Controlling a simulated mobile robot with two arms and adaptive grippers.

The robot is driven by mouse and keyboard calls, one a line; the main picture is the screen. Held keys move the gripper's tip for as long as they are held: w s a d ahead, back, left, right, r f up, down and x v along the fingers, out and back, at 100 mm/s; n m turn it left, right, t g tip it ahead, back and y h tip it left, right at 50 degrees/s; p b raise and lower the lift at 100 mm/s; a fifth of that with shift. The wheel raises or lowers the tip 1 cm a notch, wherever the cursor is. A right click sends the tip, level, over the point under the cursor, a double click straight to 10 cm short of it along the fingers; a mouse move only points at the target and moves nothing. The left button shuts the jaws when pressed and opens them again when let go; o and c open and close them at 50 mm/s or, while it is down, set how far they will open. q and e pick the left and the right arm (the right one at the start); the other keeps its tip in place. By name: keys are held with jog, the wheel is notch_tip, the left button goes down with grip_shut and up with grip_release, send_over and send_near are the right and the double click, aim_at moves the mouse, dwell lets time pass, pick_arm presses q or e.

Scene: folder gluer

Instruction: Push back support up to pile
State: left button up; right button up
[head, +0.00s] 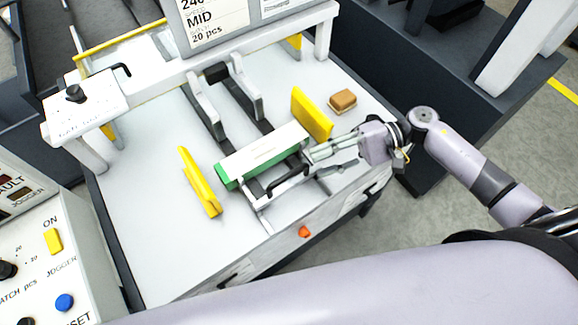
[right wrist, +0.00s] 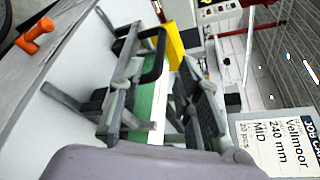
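The pile (head: 262,155), white on top with green sides, lies on the light table between two yellow guides. The back support (head: 288,181), a pale bracket with a black bar handle, stands at the pile's near side; I cannot tell whether it touches the pile. My right gripper (head: 318,160) is beside the right end of the pile and the handle, its fingers apart. In the right wrist view the black handle (right wrist: 157,52) and the green pile side (right wrist: 143,103) show between the spread fingers. No grip on the handle is visible. My left gripper is not in view.
Yellow guides stand left (head: 200,183) and right (head: 311,114) of the pile. A brown block (head: 342,99) lies behind the right guide. An orange knob (head: 304,232) sits on the table's front. A control panel (head: 40,255) is at lower left. The table's left part is clear.

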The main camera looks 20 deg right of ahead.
aim_at(296, 172)
jog(key=p+x, duration=0.3)
jog(key=x, duration=0.4)
jog(key=shift+a, duration=0.3)
jog(key=shift+a+f, duration=0.25)
jog(key=shift+a, duration=0.25)
jog(key=shift+c, duration=0.5)
grip_shut()
